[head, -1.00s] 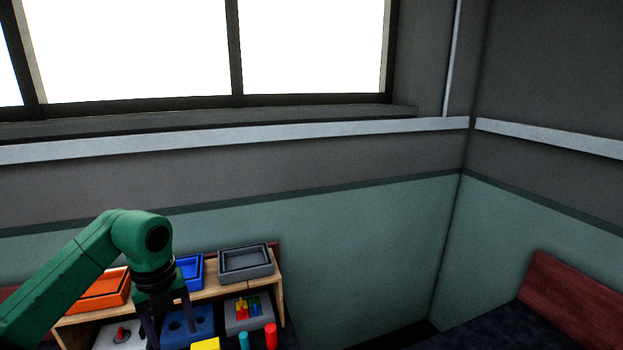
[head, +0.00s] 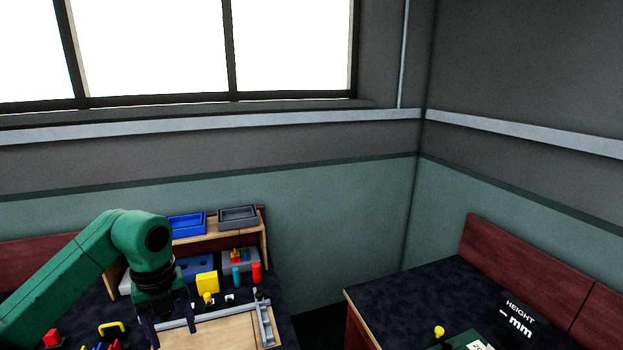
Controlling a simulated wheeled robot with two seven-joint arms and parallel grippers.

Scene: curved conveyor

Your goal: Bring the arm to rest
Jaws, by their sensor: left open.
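My left arm comes in from the left in the head view, green with a dark wrist. My left gripper (head: 173,327) points down with its two dark fingers apart and nothing visible between them. It hangs in front of the dark workbench (head: 285,325), by the left end of a light wooden board (head: 225,334) with grey metal rails. I cannot tell whether the fingertips touch anything. My right gripper is not in the picture.
A wooden shelf (head: 263,238) at the back holds a blue tray (head: 186,225) and a grey tray (head: 238,217). A yellow block (head: 207,283), a teal cylinder (head: 236,276) and a red cylinder (head: 256,272) stand before it. A second table carries a height display (head: 516,319).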

